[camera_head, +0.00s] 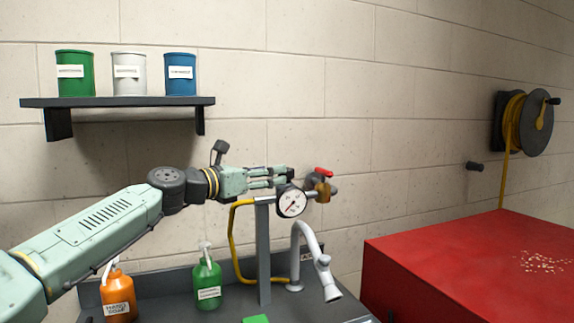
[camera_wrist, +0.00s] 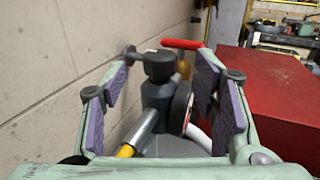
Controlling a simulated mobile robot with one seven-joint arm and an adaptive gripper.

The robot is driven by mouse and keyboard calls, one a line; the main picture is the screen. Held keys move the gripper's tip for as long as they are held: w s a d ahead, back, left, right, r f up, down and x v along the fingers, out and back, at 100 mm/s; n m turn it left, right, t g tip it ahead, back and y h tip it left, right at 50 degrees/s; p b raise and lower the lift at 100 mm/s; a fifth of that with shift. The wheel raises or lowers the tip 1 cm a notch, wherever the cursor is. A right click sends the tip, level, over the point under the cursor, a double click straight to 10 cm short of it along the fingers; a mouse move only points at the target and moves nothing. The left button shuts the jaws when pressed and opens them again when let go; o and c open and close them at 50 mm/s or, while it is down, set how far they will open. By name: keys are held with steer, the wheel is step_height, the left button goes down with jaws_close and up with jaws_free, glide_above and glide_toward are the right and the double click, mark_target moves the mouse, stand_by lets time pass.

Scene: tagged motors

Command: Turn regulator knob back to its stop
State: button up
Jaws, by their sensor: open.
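A small pale mark shows on the knob's upper edge. A round white gauge (camera_head: 292,203) with a dark rim is on the regulator, seen edge-on in the wrist view (camera_wrist: 180,107). My gripper (camera_head: 285,176) is open and level, just left of and above the gauge. In the wrist view the knob lies between its purple-padded fingers, with gaps on both sides. The fingers hide the knob in the head view.
A red-handled valve (camera_head: 323,172) with a brass body is just beyond the regulator. A white tap (camera_head: 308,245), green bottle (camera_head: 208,281) and orange bottle (camera_head: 118,298) are on the dark bench. A red cabinet (camera_head: 450,260) stands right.

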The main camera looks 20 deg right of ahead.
steer(key=p+x, duration=0.2)
steer(key=x, duration=0.4)
steer(key=shift+w+d, duration=0.15)
steer(key=shift+d, duration=0.15)
steer(key=c, duration=1.2)
